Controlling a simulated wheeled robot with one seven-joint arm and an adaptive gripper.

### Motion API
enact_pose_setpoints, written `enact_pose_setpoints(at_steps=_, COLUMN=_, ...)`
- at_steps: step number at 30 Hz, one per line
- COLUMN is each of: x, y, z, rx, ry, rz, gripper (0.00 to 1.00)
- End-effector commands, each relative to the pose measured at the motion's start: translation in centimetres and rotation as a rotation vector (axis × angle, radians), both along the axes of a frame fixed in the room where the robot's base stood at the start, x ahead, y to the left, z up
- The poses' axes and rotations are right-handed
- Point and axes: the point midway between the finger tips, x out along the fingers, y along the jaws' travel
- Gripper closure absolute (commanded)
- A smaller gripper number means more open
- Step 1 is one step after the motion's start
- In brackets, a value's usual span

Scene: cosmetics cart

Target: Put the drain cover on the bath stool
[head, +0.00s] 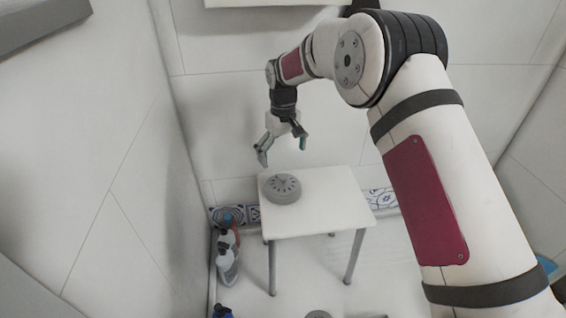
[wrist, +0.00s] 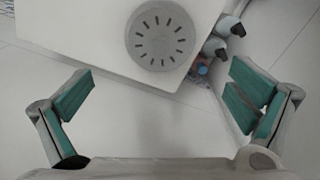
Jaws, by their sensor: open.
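The drain cover (head: 282,188) is a round grey disc with dark radial slots. It lies flat on the left part of the white bath stool (head: 335,205), near its edge. In the wrist view the drain cover (wrist: 160,38) shows at the top middle, on the corner of the stool top (wrist: 75,25). My gripper (head: 283,150) is above the drain cover and apart from it. In the wrist view my gripper (wrist: 160,95) has its teal-padded fingers spread wide with nothing between them.
Several bottles (head: 227,258) stand on the floor left of the stool, close to the wall; bottles (wrist: 215,48) also show beside the stool in the wrist view. A round grey thing (head: 318,314) is partly cut off at the bottom. The stool top's right part is bare.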

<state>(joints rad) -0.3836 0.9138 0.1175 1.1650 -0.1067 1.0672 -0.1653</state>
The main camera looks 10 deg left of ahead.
Motion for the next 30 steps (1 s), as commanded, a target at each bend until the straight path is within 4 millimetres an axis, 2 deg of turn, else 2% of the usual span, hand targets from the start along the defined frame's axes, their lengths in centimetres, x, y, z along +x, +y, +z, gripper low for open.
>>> enact_pose_setpoints(at_steps=3, x=0.0, y=0.0, z=0.8, rx=-0.001, ry=0.001, rz=0.000, gripper=0.00)
enact_pose_setpoints(at_steps=11, x=0.0, y=0.0, z=1.0, rx=-0.001, ry=0.001, rz=0.000, gripper=0.00)
enact_pose_setpoints(at_steps=14, x=-0.1, y=-0.3, z=1.6, rx=-0.001, ry=-0.002, rz=-0.005, gripper=0.00)
enact_pose_setpoints(at_steps=17, x=-0.6, y=-1.5, z=3.5, rx=-0.003, ry=-0.006, rz=-0.021, gripper=0.00)
enact_pose_setpoints(at_steps=20, x=-1.7, y=-3.4, z=6.7, rx=-0.008, ry=-0.012, rz=-0.050, gripper=0.00)
enact_pose_setpoints(at_steps=24, x=-4.4, y=-6.9, z=11.5, rx=-0.015, ry=-0.017, rz=-0.100, gripper=0.00)
enact_pose_setpoints(at_steps=30, x=-9.2, y=-11.8, z=17.2, rx=-0.025, ry=-0.024, rz=-0.179, gripper=0.00)
